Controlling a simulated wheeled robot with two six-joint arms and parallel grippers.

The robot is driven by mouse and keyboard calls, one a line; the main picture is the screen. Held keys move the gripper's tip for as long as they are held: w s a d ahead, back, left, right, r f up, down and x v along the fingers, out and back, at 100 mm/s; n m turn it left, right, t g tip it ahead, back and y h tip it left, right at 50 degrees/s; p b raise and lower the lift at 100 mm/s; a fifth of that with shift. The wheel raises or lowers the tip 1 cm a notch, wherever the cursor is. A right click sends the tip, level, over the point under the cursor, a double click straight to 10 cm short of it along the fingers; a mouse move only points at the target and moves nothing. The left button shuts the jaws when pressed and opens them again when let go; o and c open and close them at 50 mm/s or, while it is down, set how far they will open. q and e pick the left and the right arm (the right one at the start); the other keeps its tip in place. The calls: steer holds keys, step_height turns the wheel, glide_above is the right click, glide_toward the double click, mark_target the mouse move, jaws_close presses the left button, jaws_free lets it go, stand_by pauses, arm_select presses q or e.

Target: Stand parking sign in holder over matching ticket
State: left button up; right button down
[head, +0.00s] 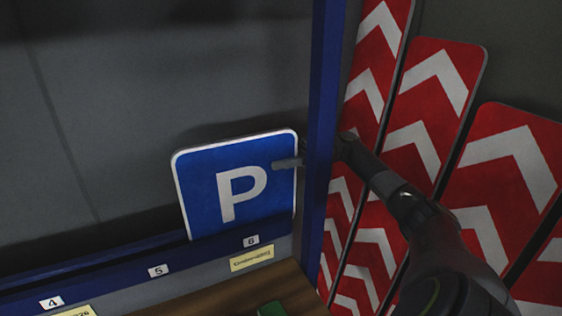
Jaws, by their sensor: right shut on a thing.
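The blue parking sign (218,205) with a white P and white border stands nearly upright, tilted slightly in the picture, above the place numbered 6. Its lower edge meets the blue rail of the holder (120,257); I cannot tell if it is seated in it. My right gripper (288,163) is shut on the sign's right edge, one finger showing across its front. The blue upright post hides part of this gripper. A yellow ticket (252,258) lies below label 6 (251,240); its print is too small to read. My left gripper is not in view.
The blue post (322,130) stands close to the right of the sign. Several red-and-white chevron boards (425,110) lean at the right, near my right arm. Label 5 (158,271) has no ticket visible below; another ticket (76,311) shows under label 4. A green object (271,309) lies on the wooden surface.

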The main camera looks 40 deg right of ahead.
steer(key=shift+f, duration=0.2)
steer(key=c, duration=1.3)
jaws_free()
steer(key=shift+f, duration=0.15)
steer(key=shift+b+v, duration=1.9)
steer(key=shift+v, duration=1.85)
